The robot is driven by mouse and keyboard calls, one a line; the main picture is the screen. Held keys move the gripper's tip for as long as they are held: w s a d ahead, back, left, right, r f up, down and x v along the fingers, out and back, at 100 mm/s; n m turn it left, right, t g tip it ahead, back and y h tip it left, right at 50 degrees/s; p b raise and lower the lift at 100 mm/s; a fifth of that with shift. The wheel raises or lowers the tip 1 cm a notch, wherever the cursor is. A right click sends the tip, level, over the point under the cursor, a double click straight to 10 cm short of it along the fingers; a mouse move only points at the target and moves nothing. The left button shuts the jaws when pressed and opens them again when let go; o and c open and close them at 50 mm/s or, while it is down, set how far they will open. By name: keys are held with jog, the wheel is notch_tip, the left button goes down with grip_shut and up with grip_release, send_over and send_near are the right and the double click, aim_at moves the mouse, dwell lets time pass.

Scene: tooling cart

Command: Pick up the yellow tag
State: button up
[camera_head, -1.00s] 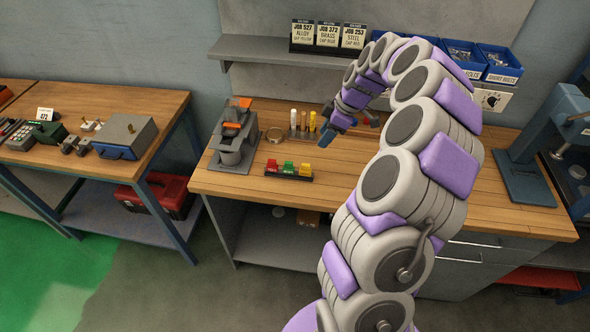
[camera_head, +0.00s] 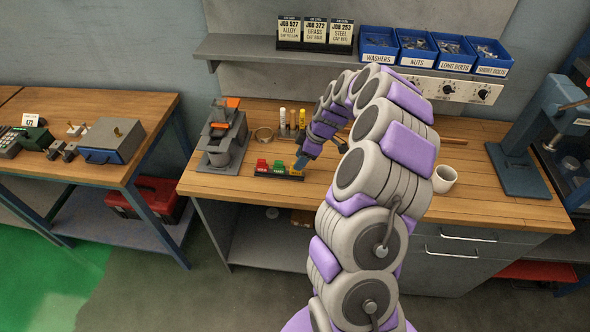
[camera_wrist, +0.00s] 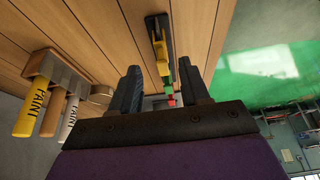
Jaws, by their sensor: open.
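The yellow tag (camera_head: 295,171) stands at the right end of a small black rack (camera_head: 265,175) on the wooden bench, beside a green tag (camera_head: 280,166) and a red tag (camera_head: 262,165). In the wrist view the yellow tag (camera_wrist: 162,58) is nearest, with the green tag (camera_wrist: 168,88) and red tag (camera_wrist: 171,102) beyond it. My gripper (camera_head: 303,162) is right at the yellow tag in the head view and partly covers it. In the wrist view my gripper's fingers (camera_wrist: 160,85) are apart, with the row of tags between their lines. Nothing is held.
Paint markers (camera_head: 283,118) stand in a wooden holder (camera_wrist: 67,72) behind the rack. A grey fixture (camera_head: 222,140) stands to the left, with a ring (camera_head: 263,135) nearby. A white mug (camera_head: 444,179) is right of my arm. The bench's front edge is close to the rack.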

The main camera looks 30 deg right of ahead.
jog(key=x, duration=0.4)
jog(key=shift+s+d+f+b, duration=0.15)
jog(key=shift+d+b, duration=0.2)
jog(key=shift+b, duration=0.05)
jog(key=shift+a+f, duration=0.1)
jog(key=shift+a, duration=0.7)
jog(key=shift+c, duration=0.6)
jog(key=shift+d, duration=0.7)
grip_shut()
jog(key=shift+a+r, duration=0.25)
jog(key=shift+a, duration=0.25)
